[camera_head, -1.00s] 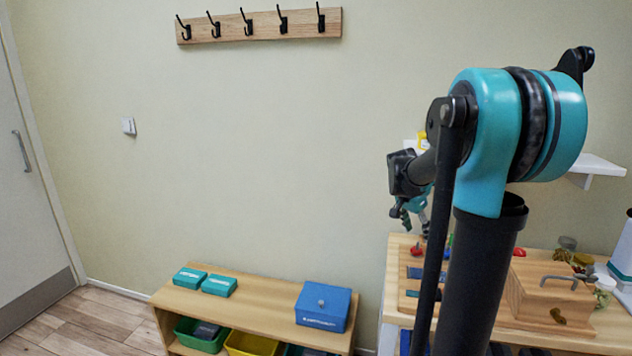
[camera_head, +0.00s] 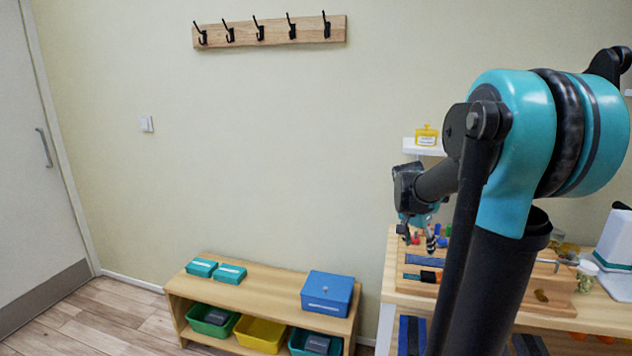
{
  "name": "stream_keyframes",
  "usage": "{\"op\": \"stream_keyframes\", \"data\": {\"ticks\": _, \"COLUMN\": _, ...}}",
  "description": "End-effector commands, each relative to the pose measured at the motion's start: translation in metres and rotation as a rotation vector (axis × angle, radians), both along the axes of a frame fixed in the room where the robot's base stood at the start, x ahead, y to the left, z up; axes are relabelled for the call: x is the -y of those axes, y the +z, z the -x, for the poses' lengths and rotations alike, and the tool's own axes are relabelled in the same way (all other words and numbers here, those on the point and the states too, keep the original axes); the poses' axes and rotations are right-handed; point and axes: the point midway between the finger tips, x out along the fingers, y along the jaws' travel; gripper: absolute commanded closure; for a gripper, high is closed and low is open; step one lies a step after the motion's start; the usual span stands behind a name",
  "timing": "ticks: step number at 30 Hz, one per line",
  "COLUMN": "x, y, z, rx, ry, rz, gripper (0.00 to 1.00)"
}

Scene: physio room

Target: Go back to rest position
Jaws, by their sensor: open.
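My arm rises large on the right of the head view, with its teal joint near the camera. My gripper (camera_head: 420,232) is at the far end of the arm, small and partly hidden behind the arm links. It points downward above the left part of the wooden table (camera_head: 398,285). It is open, and I see nothing held in it. A wooden tray or board (camera_head: 408,262) with blue strips and small coloured pieces lies on the table just below and beside the gripper.
A wall shelf (camera_head: 420,148) holds a yellow container (camera_head: 427,135). A hook rail (camera_head: 270,32) hangs above. Floor at left is clear.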

Motion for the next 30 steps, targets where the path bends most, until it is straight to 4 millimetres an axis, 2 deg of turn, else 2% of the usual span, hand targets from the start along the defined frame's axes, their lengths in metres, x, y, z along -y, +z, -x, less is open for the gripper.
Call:
{"op": "stream_keyframes", "data": {"ticks": 5, "x": -0.019, "y": -0.016, "z": 0.029, "rx": -0.01, "ry": 0.129, "rz": -0.012, "gripper": 0.42}}
{"op": "stream_keyframes", "data": {"ticks": 11, "x": -0.049, "y": -0.045, "z": 0.079, "rx": -0.02, "ry": 0.345, "rz": -0.025, "gripper": 0.42}}
{"op": "stream_keyframes", "data": {"ticks": 18, "x": -0.095, "y": -0.099, "z": 0.17, "rx": -0.011, "ry": 0.726, "rz": -0.025, "gripper": 0.42}}
{"op": "stream_keyframes", "data": {"ticks": 21, "x": -0.107, "y": -0.115, "z": 0.196, "rx": -0.001, "ry": 0.836, "rz": -0.018, "gripper": 0.42}}
{"op": "stream_keyframes", "data": {"ticks": 25, "x": -0.114, "y": -0.126, "z": 0.213, "rx": 0.006, "ry": 0.911, "rz": -0.012, "gripper": 0.42}}
{"op": "stream_keyframes", "data": {"ticks": 30, "x": -0.115, "y": -0.127, "z": 0.215, "rx": 0.007, "ry": 0.921, "rz": -0.011, "gripper": 0.42}}
